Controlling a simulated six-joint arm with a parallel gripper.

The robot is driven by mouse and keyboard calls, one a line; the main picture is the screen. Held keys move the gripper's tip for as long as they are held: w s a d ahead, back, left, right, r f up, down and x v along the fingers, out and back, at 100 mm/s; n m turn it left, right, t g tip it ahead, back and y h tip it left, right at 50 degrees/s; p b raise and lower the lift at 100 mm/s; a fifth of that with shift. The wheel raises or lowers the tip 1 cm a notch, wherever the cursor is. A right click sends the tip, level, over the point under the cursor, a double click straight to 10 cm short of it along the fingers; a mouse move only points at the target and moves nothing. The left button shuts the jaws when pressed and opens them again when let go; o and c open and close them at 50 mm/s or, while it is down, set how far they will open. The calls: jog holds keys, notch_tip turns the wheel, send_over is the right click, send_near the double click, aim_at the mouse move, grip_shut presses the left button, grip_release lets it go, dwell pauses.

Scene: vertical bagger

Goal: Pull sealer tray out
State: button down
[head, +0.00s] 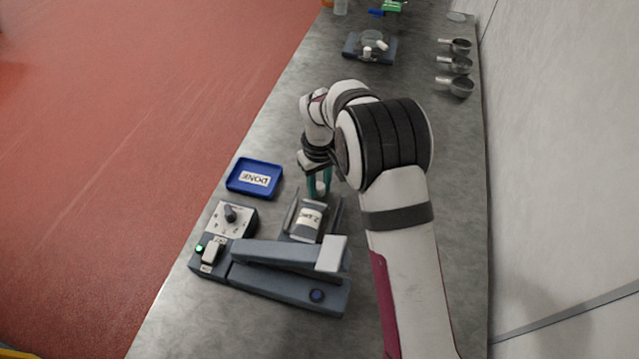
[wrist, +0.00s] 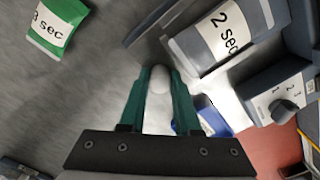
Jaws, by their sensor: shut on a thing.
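The sealer (head: 290,285) is a grey machine with a long arm, at the lower left of the head view. The sealer tray (head: 334,222) is a dark grey carrier with raised side walls, extending from the sealer's far side. A grey bag with a white "2 sec" label (head: 311,218) lies in it. The bag also shows in the wrist view (wrist: 222,30). My gripper (head: 319,186) is at the tray's far end, its teal fingers shut on a pale rounded knob (wrist: 159,80). The knob's join to the tray is not clearly visible.
A blue tray labelled "DONE" (head: 253,178) lies left of my gripper. A dial box (head: 231,216) stands beside the sealer. A green "3 sec" bag (wrist: 58,28) shows in the wrist view. A scale (head: 370,48) and metal scoops (head: 457,66) are farther back.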

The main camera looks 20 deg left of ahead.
jog(key=shift+w, duration=0.1)
jog(key=shift+w+r, duration=0.1)
jog(key=shift+w, duration=0.4)
jog(key=c, duration=0.9)
grip_release()
notch_tip(320, 180, up, 16)
jog(key=s+d+r+m+y, duration=0.1)
jog(key=s+d+r+m, duration=0.25)
jog(key=s+d, duration=0.45)
jog(key=s+d+r+m, duration=0.2)
jog(key=s+d+m, duration=0.3)
jog(key=s+d, duration=0.25)
jog(key=s+d+f+m, duration=0.2)
jog(key=s+m, duration=0.1)
jog(key=s, duration=0.4)
jog(key=s+d+f+m, duration=0.2)
jog(key=s+m, duration=0.1)
jog(key=s, duration=0.4)
jog(key=shift+s+f+y, duration=0.25)
jog(key=shift+f+y, duration=0.15)
